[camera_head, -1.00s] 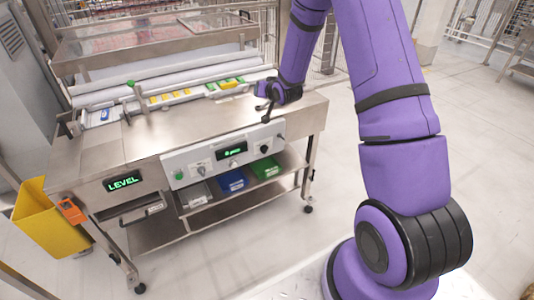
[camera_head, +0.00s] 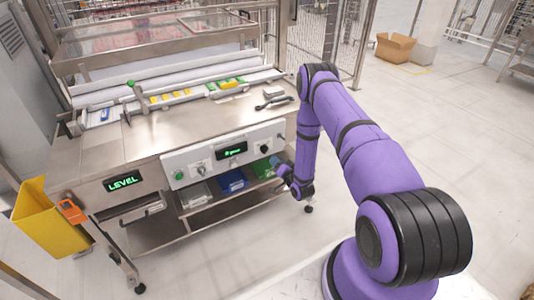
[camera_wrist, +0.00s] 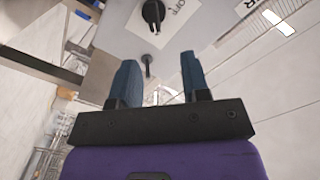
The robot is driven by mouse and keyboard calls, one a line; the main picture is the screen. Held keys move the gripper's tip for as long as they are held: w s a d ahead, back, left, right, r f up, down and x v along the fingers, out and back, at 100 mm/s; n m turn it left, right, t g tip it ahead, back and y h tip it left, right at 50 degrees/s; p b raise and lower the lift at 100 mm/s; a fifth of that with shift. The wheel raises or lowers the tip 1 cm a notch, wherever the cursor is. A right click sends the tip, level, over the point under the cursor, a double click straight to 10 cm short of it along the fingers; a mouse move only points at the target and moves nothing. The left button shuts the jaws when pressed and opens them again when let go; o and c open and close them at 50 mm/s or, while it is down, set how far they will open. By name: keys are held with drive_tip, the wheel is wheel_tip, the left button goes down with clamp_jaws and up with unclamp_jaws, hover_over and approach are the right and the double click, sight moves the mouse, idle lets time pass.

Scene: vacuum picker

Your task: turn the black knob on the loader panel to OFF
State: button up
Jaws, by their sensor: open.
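The loader panel (camera_head: 222,157) is a pale strip on the front of the steel table, with a green-lit display. Its black knob (camera_head: 264,148) sits near the right end. My gripper (camera_head: 280,166) is in front of the panel's right end, a little below and right of the knob. In the wrist view my gripper (camera_wrist: 160,62) has its two blue fingers apart, with nothing between them, short of the knob.
A small dark peg-like part (camera_wrist: 147,65) sticks out below the knob. Blue (camera_head: 232,180) and green (camera_head: 263,169) bins stand on the shelf under the panel. A wrench-like tool (camera_head: 274,102) lies on the tabletop. A yellow bin (camera_head: 48,222) hangs at the left.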

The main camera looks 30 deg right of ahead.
sight(266, 151)
drive_tip(key=w, duration=0.3)
drive_tip(key=w+f, duration=0.1)
drive_tip(key=w, duration=0.5)
drive_tip(key=shift+w+f, duration=0.2)
drive_tip(key=shift+w, duration=0.1)
clamp_jaws()
